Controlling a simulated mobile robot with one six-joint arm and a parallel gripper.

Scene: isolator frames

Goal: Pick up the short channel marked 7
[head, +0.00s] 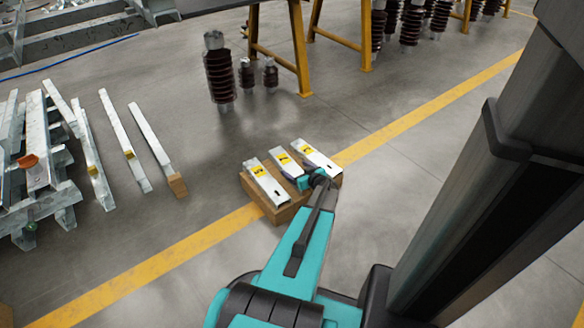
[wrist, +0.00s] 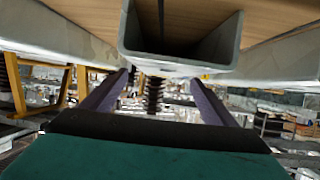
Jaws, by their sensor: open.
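Three short metal channels lie side by side on a wooden block (head: 275,212) in the head view: a left one (head: 266,182), a middle one (head: 291,168) and a right one (head: 322,162). Each has a yellow label; the marks are too small to read, so I cannot tell which is 7. My gripper (head: 311,180) is at the near end of the middle channel and hides part of it. In the wrist view my gripper (wrist: 158,82) is open, with its fingers apart and a channel's open U-shaped end (wrist: 180,66) close ahead. I see nothing held.
The neighbouring channels lie close on both sides. Long metal profiles (head: 125,140) lie on the floor at left, beside a stack of steel (head: 35,165). Brown insulators (head: 219,70) and yellow trestles (head: 290,50) stand behind. A yellow floor line (head: 430,108) passes the block; floor around it is clear.

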